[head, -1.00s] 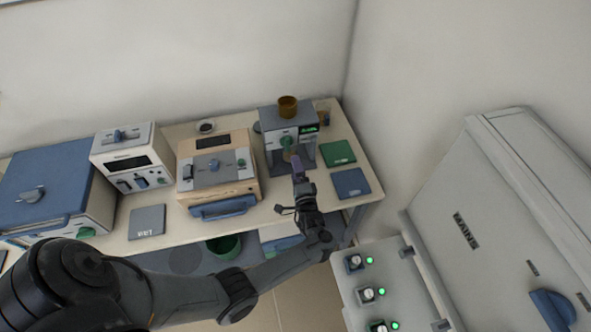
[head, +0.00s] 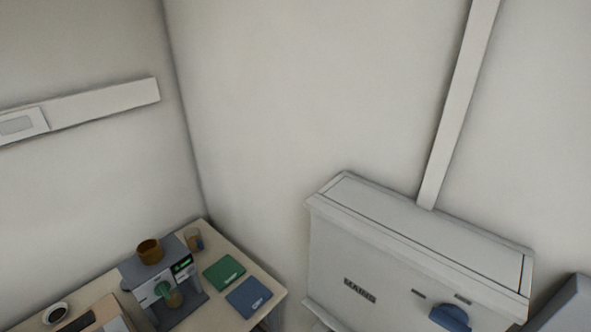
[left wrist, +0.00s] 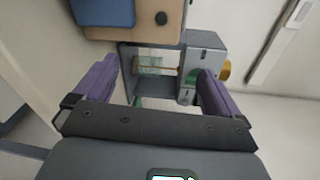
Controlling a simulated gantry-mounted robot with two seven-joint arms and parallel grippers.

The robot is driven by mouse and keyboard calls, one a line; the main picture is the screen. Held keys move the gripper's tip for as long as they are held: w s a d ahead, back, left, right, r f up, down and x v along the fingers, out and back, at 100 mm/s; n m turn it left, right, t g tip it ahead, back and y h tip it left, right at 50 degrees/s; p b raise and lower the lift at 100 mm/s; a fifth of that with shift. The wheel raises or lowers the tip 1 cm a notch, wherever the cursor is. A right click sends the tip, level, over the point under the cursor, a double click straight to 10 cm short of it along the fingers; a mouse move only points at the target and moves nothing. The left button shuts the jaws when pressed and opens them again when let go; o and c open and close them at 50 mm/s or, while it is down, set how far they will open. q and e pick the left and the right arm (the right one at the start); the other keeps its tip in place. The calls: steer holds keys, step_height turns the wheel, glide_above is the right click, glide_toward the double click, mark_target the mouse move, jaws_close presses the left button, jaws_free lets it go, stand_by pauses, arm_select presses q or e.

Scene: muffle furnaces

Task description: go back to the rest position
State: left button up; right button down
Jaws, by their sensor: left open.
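My left gripper (left wrist: 152,98) shows only in the left wrist view. Its two purple fingers are spread wide apart, with nothing held between them. Beyond the fingertips stands the grey machine (left wrist: 203,42), which appears turned sideways in this view. The machine's open bay, with a clear vessel in it, lies in the gap between the fingers, beyond their tips. In the head view the same grey machine (head: 143,278) is at the bottom left, with a brown cup (head: 150,253) on top and a green knob at its front. My right gripper is in neither view.
The table (head: 208,318) also holds a green mat (head: 224,271), a blue mat (head: 249,298), a small glass (head: 194,240) and a dish (head: 56,313). A large grey MAINS cabinet (head: 400,270) with a blue knob (head: 450,317) stands at the right.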

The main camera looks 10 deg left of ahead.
arm_select(q)
steer(key=s+d+r+n+g+h, duration=0.2)
steer(key=s+d+r+h, duration=0.25)
steer(key=d, duration=0.35)
steer(key=s+d+r+n+g+h, duration=0.1)
steer(key=s+d+r+h, duration=0.35)
steer(key=d, duration=0.25)
steer(key=s+d+r+n+g+h, duration=0.2)
steer(key=s+d+r+h, duration=0.25)
steer(key=d, duration=0.35)
step_height(320, 180, up, 14)
steer(key=n+p, duration=0.1)
steer(key=p, duration=1.3)
steer(key=shift+w+a+r+h, duration=0.15)
steer(key=shift+a+r+h, duration=0.1)
steer(key=shift+h, duration=0.2)
